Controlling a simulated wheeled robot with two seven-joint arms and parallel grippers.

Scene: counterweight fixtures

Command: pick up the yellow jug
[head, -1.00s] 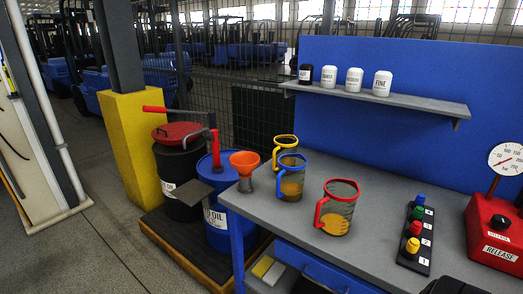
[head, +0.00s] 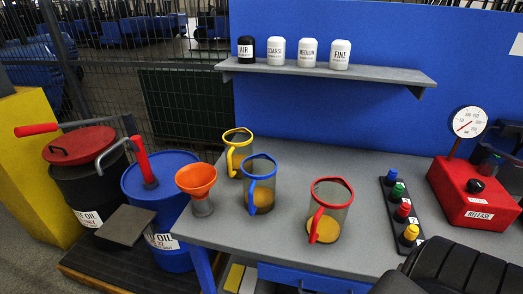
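The yellow jug (head: 241,155) is a clear jug with a yellow rim and a yellow handle on its left side. It stands upright at the back left of the grey bench (head: 290,172). The blue-rimmed jug (head: 264,186) stands in front of it to the right and hides part of its lower body. The red-rimmed jug (head: 331,213) stands further right and nearer. Both of these hold some amber liquid. Neither of my grippers can be made out in the head view.
An orange funnel (head: 197,181) stands left of the jugs. A blue drum (head: 165,205) with a pump is left of the bench. A shelf (head: 390,78) hangs behind. A button strip (head: 393,200), a red gauge box (head: 465,190) and an unclear black ribbed object (head: 455,275) are at the right.

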